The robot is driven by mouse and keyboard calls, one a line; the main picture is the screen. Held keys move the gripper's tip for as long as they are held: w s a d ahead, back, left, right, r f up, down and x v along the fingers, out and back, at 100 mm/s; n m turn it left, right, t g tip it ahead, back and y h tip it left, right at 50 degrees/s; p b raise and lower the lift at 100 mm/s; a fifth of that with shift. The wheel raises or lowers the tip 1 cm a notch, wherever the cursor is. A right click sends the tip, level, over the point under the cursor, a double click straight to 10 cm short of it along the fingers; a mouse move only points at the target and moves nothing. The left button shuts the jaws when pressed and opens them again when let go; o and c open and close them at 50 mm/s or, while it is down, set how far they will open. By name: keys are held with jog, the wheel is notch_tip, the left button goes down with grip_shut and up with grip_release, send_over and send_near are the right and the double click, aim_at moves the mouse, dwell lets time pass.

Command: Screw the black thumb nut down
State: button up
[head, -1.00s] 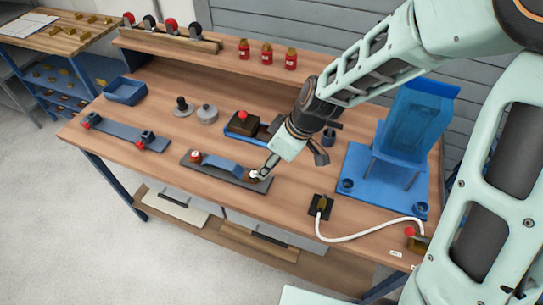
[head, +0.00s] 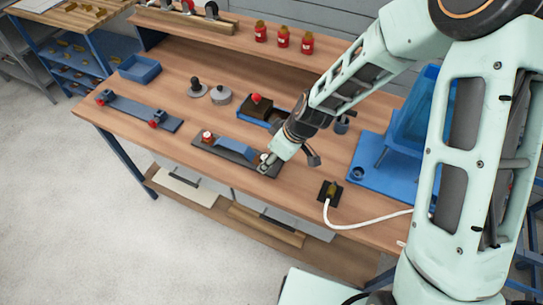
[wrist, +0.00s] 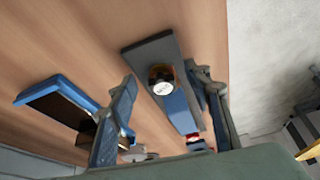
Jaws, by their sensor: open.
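A dark grey plate (head: 205,146) lies on the bench with a blue block (head: 235,147) along its middle; it also shows in the wrist view (wrist: 148,50). At the other end stands a round piece (wrist: 162,78) with a dark, brownish rim and a pale, marked top. I cannot tell for sure that it is the black thumb nut. My gripper (head: 265,166) is low over this end. In the wrist view my open gripper (wrist: 160,75) has one finger on either side of the round piece, with gaps showing.
A blue tray with a dark block (head: 258,110) lies behind the plate, close to my arm. A black-knobbed disc (head: 196,88) and a grey round piece (head: 221,95) stand further back. A black cable block (head: 330,191) is to the right. The bench's front edge is near.

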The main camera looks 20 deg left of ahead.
jog(key=c, duration=1.2)
jog(key=o, duration=0.7)
jog(key=shift+s+m, duration=0.1)
jog(key=shift+m, duration=0.2)
jog(key=shift+c, duration=0.2)
jog(key=o, duration=0.5)
jog(key=shift+o, duration=0.8)
jog(key=shift+o, duration=1.4)
notch_tip(320, 180, up, 7)
jog(key=p, duration=0.3)
jog(key=shift+p, duration=0.4)
